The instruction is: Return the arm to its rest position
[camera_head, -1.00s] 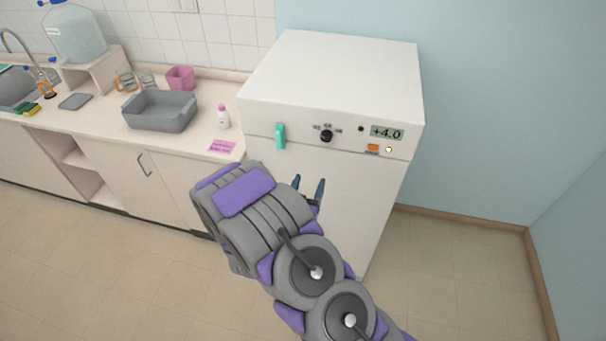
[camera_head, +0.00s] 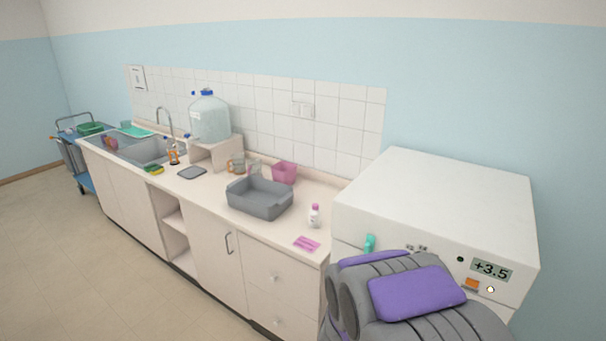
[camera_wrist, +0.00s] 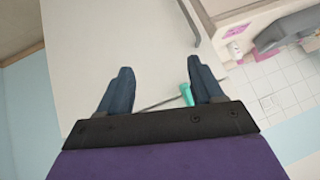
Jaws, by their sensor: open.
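My gripper (camera_wrist: 158,82) is open in the wrist view, with two dark blue fingers apart and nothing between them but the white appliance behind. In the head view my grey and purple arm covers the lower right, and the gripper itself is hidden. The white appliance (camera_head: 440,190) stands at the right in the head view, with a teal handle (camera_head: 370,243) and a display (camera_head: 491,269) reading +3.5. The teal handle also shows in the wrist view (camera_wrist: 187,94), beside the right finger. I cannot tell whether they touch.
A counter left of the appliance holds a grey basin (camera_head: 259,198), a pink container (camera_head: 284,172), a small white bottle (camera_head: 314,216), a pink note (camera_head: 306,243) and a water jug (camera_head: 209,117). A cart (camera_head: 85,150) stands at the far left. The floor (camera_head: 110,260) in front is clear.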

